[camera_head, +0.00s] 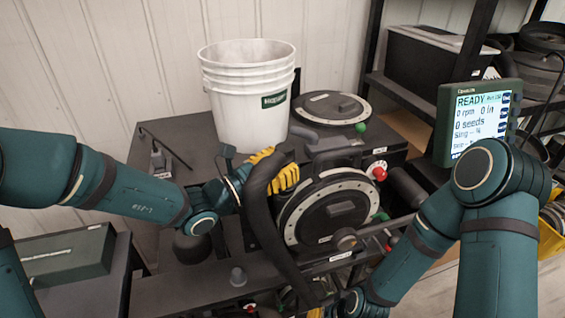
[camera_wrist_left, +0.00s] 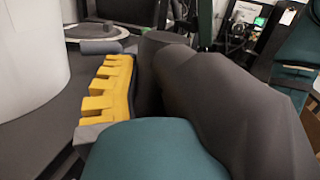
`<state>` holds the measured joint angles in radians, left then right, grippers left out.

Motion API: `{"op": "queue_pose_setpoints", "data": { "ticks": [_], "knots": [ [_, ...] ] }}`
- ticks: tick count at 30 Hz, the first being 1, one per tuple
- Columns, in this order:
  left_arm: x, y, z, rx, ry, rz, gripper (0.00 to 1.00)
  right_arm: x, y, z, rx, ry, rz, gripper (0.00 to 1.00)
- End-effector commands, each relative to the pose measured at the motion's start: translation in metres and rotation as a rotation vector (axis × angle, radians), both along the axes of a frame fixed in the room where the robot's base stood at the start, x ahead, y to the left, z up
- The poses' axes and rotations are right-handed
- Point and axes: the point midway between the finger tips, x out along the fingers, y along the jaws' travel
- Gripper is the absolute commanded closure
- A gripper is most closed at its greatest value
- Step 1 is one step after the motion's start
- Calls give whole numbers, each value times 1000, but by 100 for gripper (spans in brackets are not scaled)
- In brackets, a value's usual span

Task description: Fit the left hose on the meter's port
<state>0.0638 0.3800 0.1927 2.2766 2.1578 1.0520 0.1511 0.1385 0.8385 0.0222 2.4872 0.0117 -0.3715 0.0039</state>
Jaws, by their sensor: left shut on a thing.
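The seed meter (camera_head: 335,208) is a round black housing with a pale ring, upright at the middle of the bench. The thick dark hose (camera_head: 262,205) curves down in front of its left side. My left gripper (camera_head: 276,172), with yellow fingers, is shut on the hose near its upper end. In the left wrist view the hose (camera_wrist_left: 225,105) fills the right side beside the yellow fingers (camera_wrist_left: 108,88). A grey tubular fitting (camera_head: 328,146) sits above the meter; I cannot tell whether it is the port or whether the hose touches it. My right gripper is mostly hidden low in the head view.
A white bucket (camera_head: 248,110) stands behind the hose. A lit monitor (camera_head: 476,118) stands at the right, before a shelf with a black box (camera_head: 430,68). A red knob (camera_head: 379,173) and a green knob (camera_head: 361,127) are near the meter.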

Motion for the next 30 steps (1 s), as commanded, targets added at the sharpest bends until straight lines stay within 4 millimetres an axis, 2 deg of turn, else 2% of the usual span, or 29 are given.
{"op": "queue_pose_setpoints", "data": {
  "ticks": [14,15,17,26,30],
  "knots": [
    [0,0,-7,-1,-1,0,99,0,0,-6,0,0,0,53],
    [0,0,-6,-1,-1,0,43,0,0,-6,0,0,0,53],
    [0,0,-6,-1,-1,0,24,0,0,-6,0,0,0,53],
    [0,0,-7,1,1,0,24,0,0,-6,0,0,0,53],
    [-5,8,-8,2,1,2,24,0,0,-6,0,0,0,53]
  ]
}}
